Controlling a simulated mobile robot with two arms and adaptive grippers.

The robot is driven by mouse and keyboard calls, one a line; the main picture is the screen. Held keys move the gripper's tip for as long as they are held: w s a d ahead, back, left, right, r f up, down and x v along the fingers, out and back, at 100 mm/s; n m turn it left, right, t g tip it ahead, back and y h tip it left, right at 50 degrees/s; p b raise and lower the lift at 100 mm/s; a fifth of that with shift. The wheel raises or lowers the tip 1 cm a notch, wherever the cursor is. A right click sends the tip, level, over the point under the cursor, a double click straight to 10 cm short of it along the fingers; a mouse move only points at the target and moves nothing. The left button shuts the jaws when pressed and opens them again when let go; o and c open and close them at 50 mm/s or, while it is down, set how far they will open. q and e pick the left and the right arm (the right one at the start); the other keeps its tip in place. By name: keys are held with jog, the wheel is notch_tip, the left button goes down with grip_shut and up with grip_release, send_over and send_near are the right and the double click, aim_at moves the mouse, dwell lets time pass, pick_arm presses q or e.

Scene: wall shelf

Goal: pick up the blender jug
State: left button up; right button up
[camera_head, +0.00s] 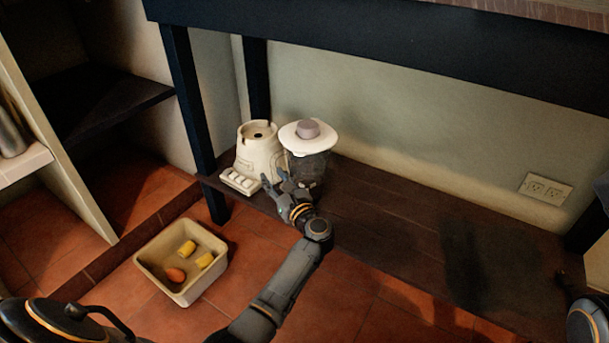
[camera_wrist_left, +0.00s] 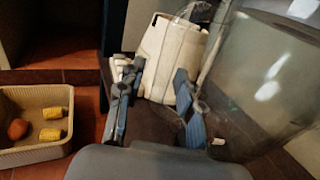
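The blender jug (camera_head: 309,167) is clear, with a white lid and a mauve cap. It stands upright on the low dark shelf, right of the cream blender base (camera_head: 258,153). My left gripper (camera_head: 276,181) is at the jug's front left, its fingers spread. In the left wrist view the gripper (camera_wrist_left: 157,80) is open, with the base beyond its fingers and the large clear jug (camera_wrist_left: 255,85) at the right. The right finger is close to the jug's handle side; I cannot tell whether they touch.
A cream bin (camera_head: 181,290) with yellow and orange items sits on the tiled floor in front of the shelf. The dark shelf (camera_head: 400,220) is bare to the right. A table leg (camera_head: 192,110) and the dark beam above bound the space.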

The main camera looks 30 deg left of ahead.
pick_arm(q)
grip_shut()
jog(key=shift+r, duration=0.1)
dwell(0.3)
